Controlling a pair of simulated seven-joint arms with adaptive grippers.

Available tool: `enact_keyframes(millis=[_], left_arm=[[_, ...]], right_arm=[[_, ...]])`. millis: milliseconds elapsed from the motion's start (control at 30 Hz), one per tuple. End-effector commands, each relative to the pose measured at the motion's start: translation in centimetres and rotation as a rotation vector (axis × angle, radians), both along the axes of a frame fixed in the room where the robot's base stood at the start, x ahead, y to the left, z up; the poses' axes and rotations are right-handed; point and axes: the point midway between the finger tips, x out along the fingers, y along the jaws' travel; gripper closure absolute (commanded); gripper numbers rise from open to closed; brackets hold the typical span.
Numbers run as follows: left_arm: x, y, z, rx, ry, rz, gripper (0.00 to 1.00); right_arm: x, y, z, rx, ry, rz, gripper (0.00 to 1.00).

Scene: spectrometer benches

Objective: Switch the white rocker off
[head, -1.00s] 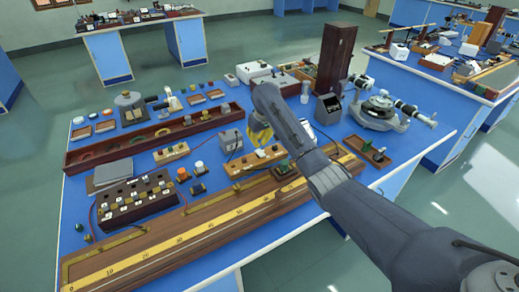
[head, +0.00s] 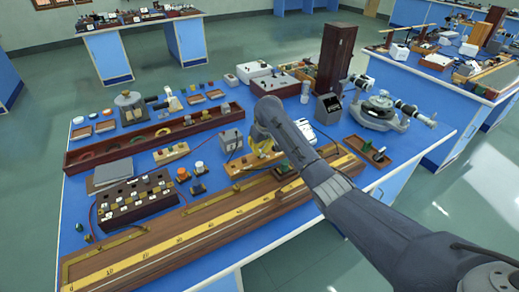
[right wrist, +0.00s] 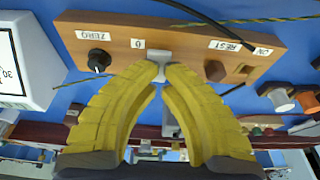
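A wooden panel (right wrist: 190,48) lies across the top of the right wrist view, with a black knob, a brown button and labels. It also shows in the head view (head: 236,170). A pale block (right wrist: 158,55), which looks like the white rocker, is on this panel near its middle. My right gripper (right wrist: 162,73) has yellow fingers with tips drawn together right at the block, overlapping its near edge. I cannot tell whether they touch it or which way it is tilted. In the head view my right gripper (head: 264,152) is over the panel and hides part of it. My left gripper is out of view.
A grey-white box (head: 231,140) stands just left of the panel, and a long wooden rail with a yellow scale (head: 180,241) runs in front. A black knob (right wrist: 98,60) sits left of the fingertips and a brown button (right wrist: 214,70) right. Cables pass nearby.

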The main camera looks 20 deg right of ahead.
Motion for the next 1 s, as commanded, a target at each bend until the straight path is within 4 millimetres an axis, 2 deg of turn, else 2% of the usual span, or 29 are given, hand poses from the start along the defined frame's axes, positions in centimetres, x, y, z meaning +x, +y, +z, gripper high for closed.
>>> enact_keyframes(millis=[167, 533, 1000], left_arm=[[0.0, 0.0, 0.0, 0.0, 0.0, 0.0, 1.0], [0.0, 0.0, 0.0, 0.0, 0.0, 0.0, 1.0], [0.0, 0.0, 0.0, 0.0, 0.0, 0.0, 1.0]], right_arm=[[-0.5, -0.2, -0.7, 0.024, -0.096, -0.001, 1.0], [-0.1, 0.0, -0.5, 0.024, -0.089, -0.001, 1.0], [1.2, 0.4, -0.5, 0.023, -0.088, 0.0, 1.0]])
